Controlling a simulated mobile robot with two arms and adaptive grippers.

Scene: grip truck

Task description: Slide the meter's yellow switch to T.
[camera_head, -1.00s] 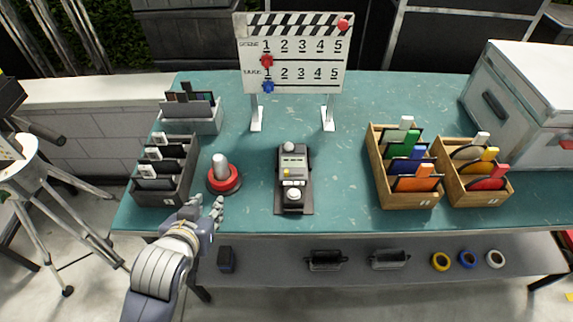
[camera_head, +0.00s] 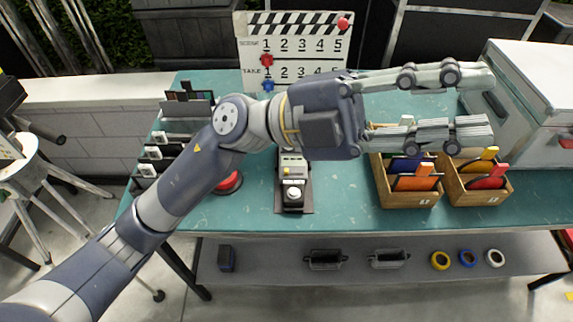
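The meter (camera_head: 293,183) is a dark, narrow device lying on a dark base on the teal table, with a round white dial near its front end. A small yellow spot, likely the switch (camera_head: 286,171), shows on its left side; its setting and any letters are too small to read. My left arm crosses above and hides the meter's far end. My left gripper (camera_head: 480,103) is high over the table, pointing right, past the meter. Its two fingers are spread apart with nothing between them. My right gripper is not in view.
A clapperboard (camera_head: 300,45) stands at the back, partly covered by my arm. Wooden boxes with coloured cards (camera_head: 408,200) sit right of the meter, a white case (camera_head: 530,110) farther right. A red-based button (camera_head: 229,184) and card holders are at left, partly hidden.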

